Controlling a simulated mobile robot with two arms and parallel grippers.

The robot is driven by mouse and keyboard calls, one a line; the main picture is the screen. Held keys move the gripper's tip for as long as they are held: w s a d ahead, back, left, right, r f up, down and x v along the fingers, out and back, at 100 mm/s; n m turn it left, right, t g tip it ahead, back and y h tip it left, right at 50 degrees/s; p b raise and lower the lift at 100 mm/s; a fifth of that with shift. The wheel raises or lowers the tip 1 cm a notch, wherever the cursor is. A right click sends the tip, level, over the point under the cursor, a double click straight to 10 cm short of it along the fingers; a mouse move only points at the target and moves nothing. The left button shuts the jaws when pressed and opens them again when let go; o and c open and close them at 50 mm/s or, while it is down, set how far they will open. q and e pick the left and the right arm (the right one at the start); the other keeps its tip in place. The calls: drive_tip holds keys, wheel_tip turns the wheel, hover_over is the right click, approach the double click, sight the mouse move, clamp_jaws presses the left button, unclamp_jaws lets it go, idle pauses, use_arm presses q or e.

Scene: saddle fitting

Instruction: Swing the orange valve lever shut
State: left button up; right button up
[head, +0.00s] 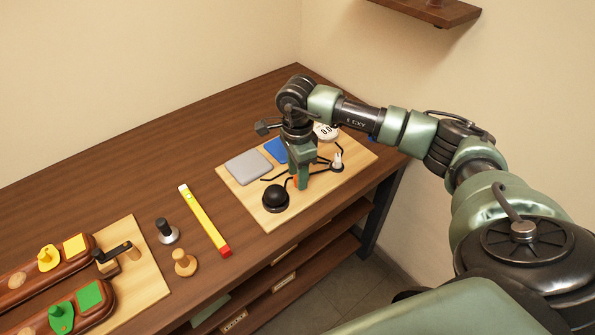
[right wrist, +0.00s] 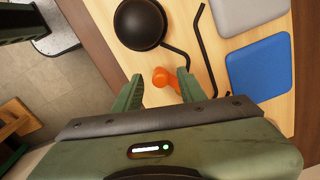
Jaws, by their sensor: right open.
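The orange valve lever (right wrist: 162,77) shows in the right wrist view as a small orange piece over the light wooden board. In the head view only a bit of orange (head: 296,181) shows beside the fingers. The right gripper (head: 301,182) points down over the board, open and holding nothing. The rest of the lever and its valve body are hidden by the gripper. My left gripper is in neither view.
The board (head: 240,197) also carries a black dome (head: 275,198), a grey pad (head: 248,166), a blue pad (right wrist: 260,77), bent black rods (right wrist: 205,60) and a white gauge (head: 326,131). A yellow bar (head: 203,217) lies left of it on the brown table (head: 130,160).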

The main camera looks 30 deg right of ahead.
drive_tip(key=c, duration=0.7)
clamp_jaws()
drive_tip(key=shift+s+d+f+n+b, duration=0.1)
drive_tip(key=shift+s+d+n+b, duration=0.05)
drive_tip(key=shift+n+b, duration=0.45)
drive_tip(key=shift+s+d+f+n+b, duration=0.1)
drive_tip(key=shift+d+n+b, duration=0.05)
drive_tip(key=shift+n+b, duration=0.45)
drive_tip(key=n+b, duration=0.1)
drive_tip(key=s+d+n+b, duration=0.1)
drive_tip(key=n+b, duration=0.1)
drive_tip(key=shift+d, duration=0.1)
drive_tip(key=n+b, duration=0.1)
drive_tip(key=d+n+b, duration=0.1)
drive_tip(key=n, duration=0.1)
drive_tip(key=shift+s+d+r+n+b, duration=0.1)
drive_tip(key=shift+s+d+n+b, duration=0.05)
drive_tip(key=shift+n+b, duration=0.2)
use_arm(q)
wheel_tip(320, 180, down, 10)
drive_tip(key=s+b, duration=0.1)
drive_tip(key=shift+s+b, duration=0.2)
drive_tip(key=shift+b, duration=0.1)
use_arm(e)
drive_tip(key=shift+d+r+n, duration=0.1)
drive_tip(key=shift+d+n, duration=0.25)
drive_tip(key=shift+n, duration=0.45)
drive_tip(key=shift+d+r+n, duration=0.1)
drive_tip(key=shift+d+n, duration=0.2)
drive_tip(key=shift+n, duration=0.45)
